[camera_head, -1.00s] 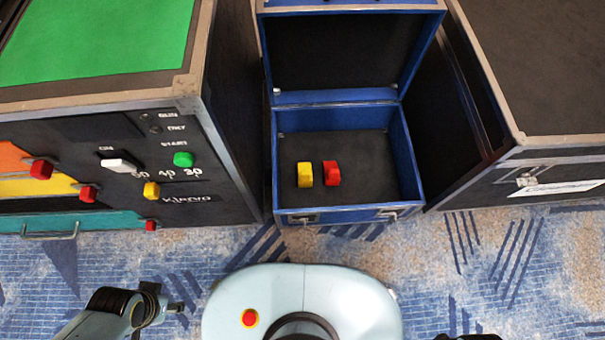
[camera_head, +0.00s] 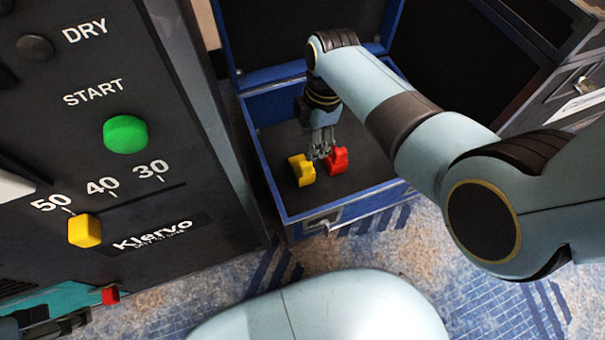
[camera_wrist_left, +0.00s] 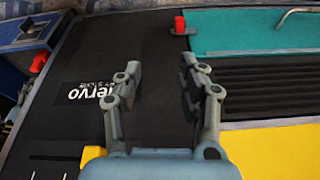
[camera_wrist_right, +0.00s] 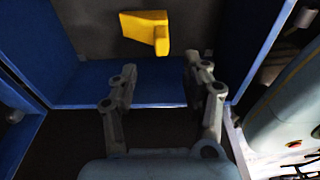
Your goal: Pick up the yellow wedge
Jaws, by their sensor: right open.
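The yellow wedge (camera_head: 302,170) lies on the dark floor of the open blue case (camera_head: 290,212), left of a red piece (camera_head: 337,160). My right arm reaches in from the right, and its gripper (camera_head: 321,152) points down over the case floor close to both pieces. In the right wrist view the right gripper (camera_wrist_right: 155,82) is open and empty, with the yellow wedge (camera_wrist_right: 147,30) ahead of its fingertips, apart from them. My left gripper (camera_wrist_left: 160,70) is open and empty in front of a black panel; only part of it shows at the lower left of the head view (camera_head: 70,325).
The black machine panel (camera_head: 150,205) stands left of the case, with a green button (camera_head: 125,134) and a yellow slider knob (camera_head: 85,230). The blue case's walls enclose the right gripper. A dark case (camera_head: 560,105) stands at the right. Patterned carpet lies in front.

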